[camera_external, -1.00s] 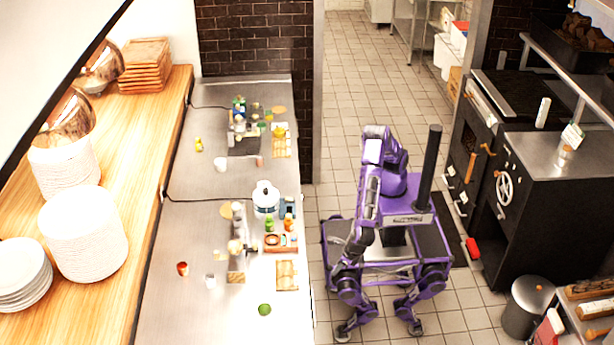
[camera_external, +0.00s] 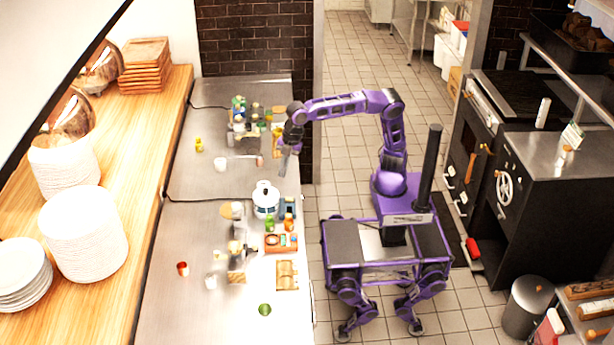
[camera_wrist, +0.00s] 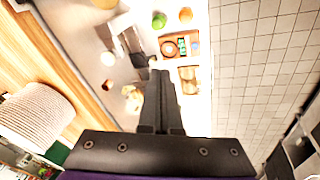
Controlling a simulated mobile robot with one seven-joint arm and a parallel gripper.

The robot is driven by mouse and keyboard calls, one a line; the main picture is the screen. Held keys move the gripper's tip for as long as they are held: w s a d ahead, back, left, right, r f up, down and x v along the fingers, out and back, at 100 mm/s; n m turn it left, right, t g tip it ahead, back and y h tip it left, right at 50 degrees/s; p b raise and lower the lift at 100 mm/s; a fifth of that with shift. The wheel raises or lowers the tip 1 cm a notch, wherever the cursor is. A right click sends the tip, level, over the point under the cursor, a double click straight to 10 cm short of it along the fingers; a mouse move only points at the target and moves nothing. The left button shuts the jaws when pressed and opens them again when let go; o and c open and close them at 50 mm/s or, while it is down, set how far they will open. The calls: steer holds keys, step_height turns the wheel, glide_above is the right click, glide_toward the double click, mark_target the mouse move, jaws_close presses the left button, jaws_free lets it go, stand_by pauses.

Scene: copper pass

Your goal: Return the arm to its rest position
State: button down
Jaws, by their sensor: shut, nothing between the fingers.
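My purple arm (camera_external: 345,105) is raised from my base and stretched left, reaching over the right edge of the steel counter (camera_external: 200,240). My gripper (camera_external: 284,168) points down above the counter, behind the white pot (camera_external: 265,197) in the external view. In the wrist view my gripper (camera_wrist: 161,74) shows its dark fingers together, with nothing held. The height of the fingertips above the counter is hard to judge.
A wooden tray (camera_external: 281,252) with small items and a green lime (camera_external: 265,309) are on the counter. Stacked white plates (camera_external: 83,235) stand on the wooden shelf at left. Tiled floor (camera_external: 350,60) is clear behind me; a black oven (camera_external: 550,190) stands at right.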

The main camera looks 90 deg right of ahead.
steer(key=d+r+m+t+y, duration=0.3)
steer(key=d+r+m+y, duration=0.25)
steer(key=d+r, duration=0.95)
steer(key=s+d+m+g, duration=0.1)
steer(key=s+d+m, duration=0.2)
steer(key=d+m, duration=0.6)
steer(key=s+d+f+m+g, duration=0.3)
steer(key=s+d+f+m, duration=0.65)
steer(key=f, duration=0.25)
steer(key=s+d+f+m+g, duration=0.3)
steer(key=s+d+f+m, duration=0.6)
steer(key=s+f, duration=0.25)
steer(key=s+a+r+n+t+h, duration=0.1)
steer(key=a+r+n+t+h, duration=0.35)
steer(key=a+n, duration=0.4)
steer(key=w+a+f+n+t+h, duration=0.2)
steer(key=a+f+n, duration=0.3)
steer(key=a+n, duration=0.4)
steer(key=shift+a+n, duration=0.35)
steer(key=shift+n, duration=0.3)
